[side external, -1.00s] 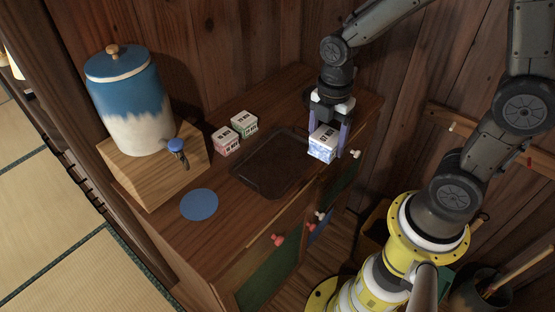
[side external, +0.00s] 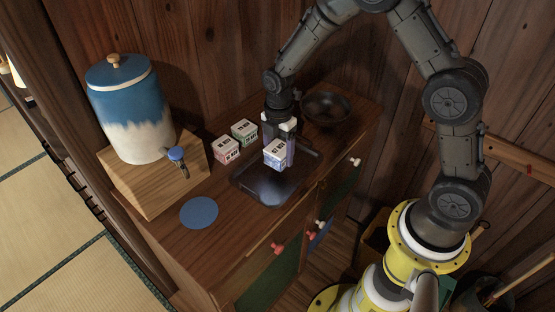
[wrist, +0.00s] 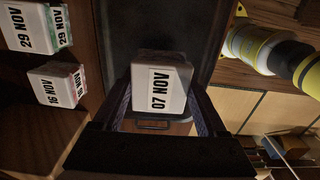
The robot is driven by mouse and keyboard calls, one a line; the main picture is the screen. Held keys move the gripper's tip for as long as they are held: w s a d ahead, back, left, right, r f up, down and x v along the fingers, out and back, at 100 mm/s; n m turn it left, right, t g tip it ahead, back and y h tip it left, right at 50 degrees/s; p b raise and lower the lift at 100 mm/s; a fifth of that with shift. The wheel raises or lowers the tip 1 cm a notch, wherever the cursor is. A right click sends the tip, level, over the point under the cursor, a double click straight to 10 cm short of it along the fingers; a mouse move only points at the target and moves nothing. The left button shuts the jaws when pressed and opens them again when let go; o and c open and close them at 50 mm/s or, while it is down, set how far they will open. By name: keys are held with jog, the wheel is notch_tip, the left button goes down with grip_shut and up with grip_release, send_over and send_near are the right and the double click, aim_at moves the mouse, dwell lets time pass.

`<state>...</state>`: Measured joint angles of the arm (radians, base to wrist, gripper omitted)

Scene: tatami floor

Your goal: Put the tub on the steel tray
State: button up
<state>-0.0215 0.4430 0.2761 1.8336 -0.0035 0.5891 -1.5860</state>
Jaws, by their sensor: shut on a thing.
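A small tub (side external: 276,153) with a white lid and blue-patterned sides is held in my gripper (side external: 278,150). In the wrist view the tub (wrist: 160,88) reads "07 NOV" and sits between both fingers. The dark steel tray (side external: 249,187) lies on the wooden cabinet top. The tub appears held above the tray, with a bright patch of light on the tray beneath it. The tray (wrist: 205,40) also shows behind the tub in the wrist view.
A pink tub (side external: 226,149) and a green tub (side external: 244,131) stand left of the tray. A blue-and-white crock (side external: 130,110) on a wooden box, a blue disc (side external: 199,212) and a dark bowl (side external: 326,109) stand around it.

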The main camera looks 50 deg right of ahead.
aim_at(278, 161)
jog(key=shift+w+f, duration=0.3)
jog(key=shift+f, duration=1.45)
jog(key=shift+f, duration=0.15)
jog(key=o, duration=1.5)
jog(key=shift+s, duration=0.1)
jog(key=shift+c, duration=0.2)
